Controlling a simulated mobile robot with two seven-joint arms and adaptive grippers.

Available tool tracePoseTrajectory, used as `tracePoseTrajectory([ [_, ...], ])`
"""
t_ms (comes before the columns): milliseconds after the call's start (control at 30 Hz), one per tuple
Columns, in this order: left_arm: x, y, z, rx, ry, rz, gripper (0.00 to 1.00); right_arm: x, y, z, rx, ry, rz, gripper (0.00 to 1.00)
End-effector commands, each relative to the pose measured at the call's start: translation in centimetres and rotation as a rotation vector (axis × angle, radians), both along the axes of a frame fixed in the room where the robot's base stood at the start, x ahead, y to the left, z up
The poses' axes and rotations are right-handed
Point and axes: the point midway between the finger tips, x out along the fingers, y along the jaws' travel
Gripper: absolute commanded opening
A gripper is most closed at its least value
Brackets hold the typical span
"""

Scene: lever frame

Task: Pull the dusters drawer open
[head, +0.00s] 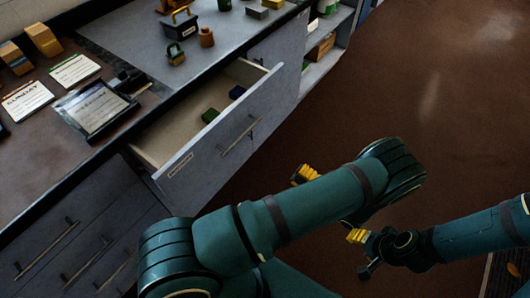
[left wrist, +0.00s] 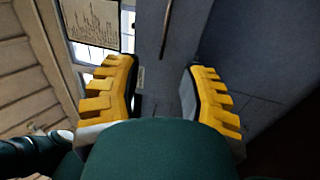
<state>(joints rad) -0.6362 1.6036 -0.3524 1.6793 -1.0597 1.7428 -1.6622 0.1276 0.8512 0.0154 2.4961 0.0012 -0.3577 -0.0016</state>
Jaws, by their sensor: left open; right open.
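A grey drawer (head: 215,150) stands pulled out from the cabinet under the counter in the head view. Its front carries a bar handle (head: 240,137) and a small label too small to read. Inside lie a green item (head: 210,115) and a dark blue item (head: 237,92). My left gripper (head: 305,175) is just right of the drawer front, apart from the handle, partly hidden behind my left forearm. In the left wrist view its yellow fingers (left wrist: 162,88) are apart, with nothing held between them. My right gripper (head: 357,237) is open, lower right, away from the drawer.
Closed drawers with bar handles (head: 48,250) are at lower left. The counter (head: 45,150) holds cards, a dark-framed sign (head: 95,105), boxes (head: 43,40) and a dark caddy (head: 180,25). Open shelves (head: 325,45) stand beyond. The brown floor (head: 430,90) at right is clear.

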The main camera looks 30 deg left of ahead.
Motion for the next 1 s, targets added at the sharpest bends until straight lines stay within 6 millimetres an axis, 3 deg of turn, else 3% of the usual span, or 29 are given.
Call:
tracePoseTrajectory([
  [600,0.7,10.5,2.1,0.001,0.0,0.003,0.41,0.1,0.0,-0.7,-0.001,-0.003,0.0,0.47],
  [800,0.9,12.6,2.5,0.0,0.001,0.002,0.41,0.2,0.0,-0.8,-0.001,-0.004,0.0,0.47],
  [1000,1.0,13.2,2.7,-0.001,0.001,0.0,0.41,0.2,0.0,-0.9,-0.001,-0.005,-0.001,0.47],
])
